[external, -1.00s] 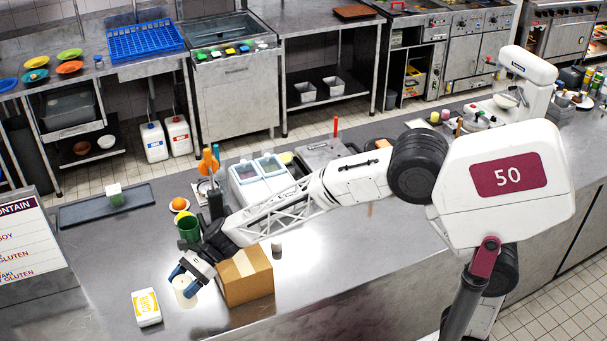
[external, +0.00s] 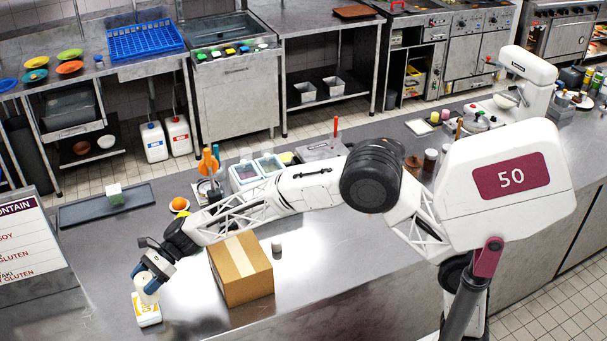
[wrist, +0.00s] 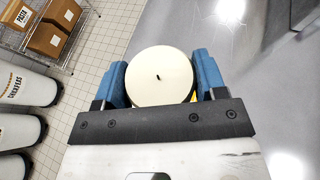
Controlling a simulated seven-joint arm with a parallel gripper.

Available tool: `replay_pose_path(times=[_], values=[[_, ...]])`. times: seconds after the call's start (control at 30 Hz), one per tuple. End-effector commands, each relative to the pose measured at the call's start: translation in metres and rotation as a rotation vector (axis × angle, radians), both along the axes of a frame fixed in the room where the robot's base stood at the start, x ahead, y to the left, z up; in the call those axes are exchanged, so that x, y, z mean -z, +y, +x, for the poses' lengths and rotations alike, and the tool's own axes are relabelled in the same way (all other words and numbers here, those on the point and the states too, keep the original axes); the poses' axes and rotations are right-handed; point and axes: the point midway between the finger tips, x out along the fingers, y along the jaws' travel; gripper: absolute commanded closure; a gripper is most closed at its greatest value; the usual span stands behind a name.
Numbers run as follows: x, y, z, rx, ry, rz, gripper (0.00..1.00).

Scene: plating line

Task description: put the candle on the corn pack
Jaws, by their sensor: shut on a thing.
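My gripper (external: 148,281) is shut on the candle (external: 148,289), a cream cylinder. In the wrist view the candle (wrist: 158,84) shows its round top and dark wick between the two blue fingers. The corn pack (external: 146,312), white with yellow lettering, lies on the steel counter near its front left. The candle is at the pack's far end in the external view, over or on it. I cannot tell whether it touches the pack. In the wrist view only a sliver of yellow shows beside the candle; the rest of the pack is hidden.
A cardboard box (external: 240,268) stands on the counter right of my gripper. A dark tray (external: 85,209) with a small green and white block lies farther back. An orange (external: 179,204) and a small grey cylinder (external: 276,244) are nearby. An allergen sign (external: 33,240) stands at left.

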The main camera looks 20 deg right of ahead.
Motion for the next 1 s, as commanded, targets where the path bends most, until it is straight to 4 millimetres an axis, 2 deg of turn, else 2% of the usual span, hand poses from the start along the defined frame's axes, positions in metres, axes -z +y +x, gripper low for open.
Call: replay_pose_path(times=[0.1, 0.3, 0.7, 1.0], values=[[0.001, 0.013, 0.008, 0.0, -0.001, 0.0, 0.66], [0.002, 0.024, 0.015, -0.001, -0.002, 0.001, 0.66], [0.003, 0.025, 0.016, 0.0, -0.001, 0.0, 0.66], [0.028, 0.025, 0.015, 0.0, 0.0, 0.0, 0.66]])
